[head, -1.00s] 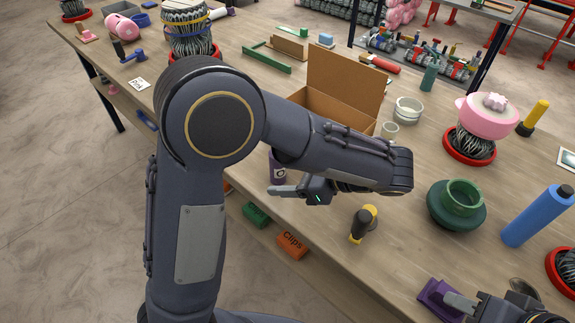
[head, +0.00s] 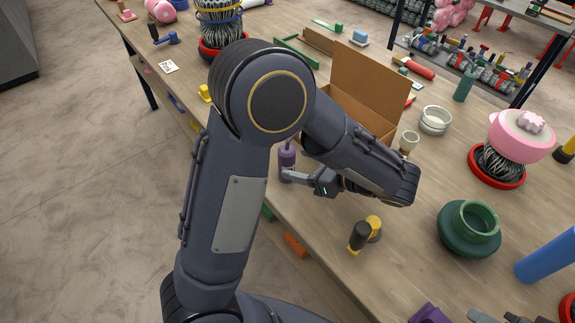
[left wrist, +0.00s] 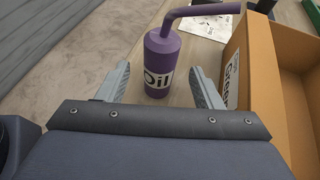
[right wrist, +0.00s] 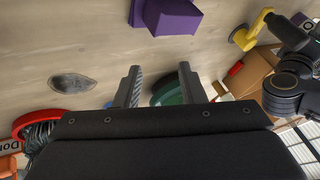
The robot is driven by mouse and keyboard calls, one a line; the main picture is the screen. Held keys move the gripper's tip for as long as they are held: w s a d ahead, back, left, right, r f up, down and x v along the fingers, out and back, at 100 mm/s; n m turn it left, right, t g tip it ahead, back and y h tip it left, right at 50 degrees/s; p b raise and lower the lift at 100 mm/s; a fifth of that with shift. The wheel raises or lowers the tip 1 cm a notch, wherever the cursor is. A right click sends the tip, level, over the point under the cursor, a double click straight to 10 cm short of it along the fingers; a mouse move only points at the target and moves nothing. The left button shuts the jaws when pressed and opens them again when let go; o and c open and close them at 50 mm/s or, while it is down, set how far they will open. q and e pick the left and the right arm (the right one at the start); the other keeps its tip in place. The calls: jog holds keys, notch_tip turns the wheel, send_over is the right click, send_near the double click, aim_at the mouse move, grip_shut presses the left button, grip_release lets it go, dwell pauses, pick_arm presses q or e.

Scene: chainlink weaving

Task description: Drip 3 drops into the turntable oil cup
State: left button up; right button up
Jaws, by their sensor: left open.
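A purple oil can (head: 287,160) with a bent spout and an "Oil" label stands upright on the table beside the cardboard box. It also shows in the left wrist view (left wrist: 160,65). My left gripper (head: 290,175) is open, with its fingers on either side of the can; I see no firm grip. A green round piece with a raised open cup (head: 468,228) stands to the right; I cannot tell if it is the turntable oil cup. My right gripper (right wrist: 160,75) is open and empty, low at the right near a purple block (right wrist: 172,15).
The open cardboard box (head: 365,85) stands close behind my left gripper. A small tan cup (head: 409,143), a white bowl (head: 435,120) and a pink-topped piece (head: 520,135) stand to the right. Bare table lies between them.

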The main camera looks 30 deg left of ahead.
aim_at(294, 162)
pick_arm(q)
jog(key=x, duration=0.4)
jog(key=shift+a+f, duration=0.15)
jog(key=shift+a, duration=0.15)
jog(key=shift+c, duration=0.3)
jog(key=c, duration=1.1)
